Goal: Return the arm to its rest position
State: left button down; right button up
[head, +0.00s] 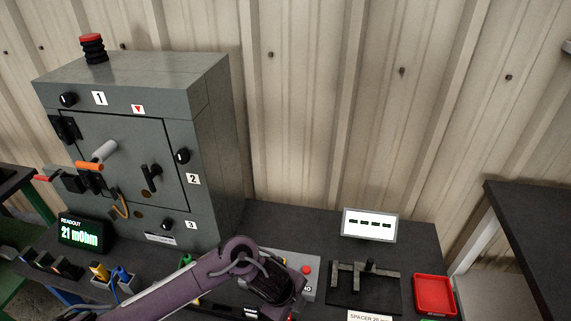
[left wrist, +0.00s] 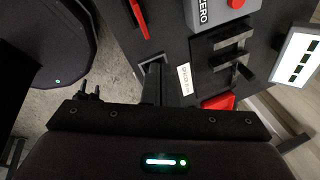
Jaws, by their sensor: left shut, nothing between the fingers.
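My left arm (head: 205,280) reaches in from the lower left of the head view, over the front of the dark bench. Its wrist end (head: 275,285) hangs in front of the grey box with a red button (head: 306,270) and partly hides it. My left gripper (left wrist: 154,80) shows in the left wrist view as a narrow dark pair of fingers, shut and empty, above the bench's front edge and the floor. The fingers cannot be made out in the head view. My right gripper is in neither view.
A grey enclosure (head: 215,150) stands at the left with a readout (head: 82,233) showing 21 mOhm. Right of my arm are a dark spacer fixture (head: 365,290), a white display (head: 369,225) and a red tray (head: 435,296).

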pick_arm(q)
jog(key=s+d+r+n+t+h, duration=0.1)
jog(key=d+r+n+t+h, duration=0.1)
jog(key=d+r+n, duration=0.25)
jog(key=a+r+n+t, duration=0.2)
jog(key=a+r+n, duration=0.1)
jog(key=r+n, duration=0.15)
jog(key=s+a+n+g+y, duration=0.1)
jog(key=s+a+n+y, duration=0.2)
jog(key=a, duration=0.5)
jog(key=s+a+r+n, duration=0.1)
jog(key=s+a+n, duration=0.3)
jog(key=a+n, duration=0.25)
jog(key=s+a+n+g+y, duration=0.1)
jog(key=s+a+n+y, duration=0.2)
jog(key=a, duration=0.5)
notch_tip(320, 180, down, 29)
jog(key=s+g, duration=0.2)
jog(key=s+a+f, duration=0.2)
jog(key=s+f, duration=0.7)
jog(key=s, duration=0.1)
jog(key=s+a+f, duration=0.2)
jog(key=s+f, duration=0.7)
jog(key=s, duration=0.1)
jog(key=shift+f+n+g+h, duration=0.3)
jog(key=shift+f+n+g, duration=0.05)
jog(key=shift+f+g, duration=0.05)
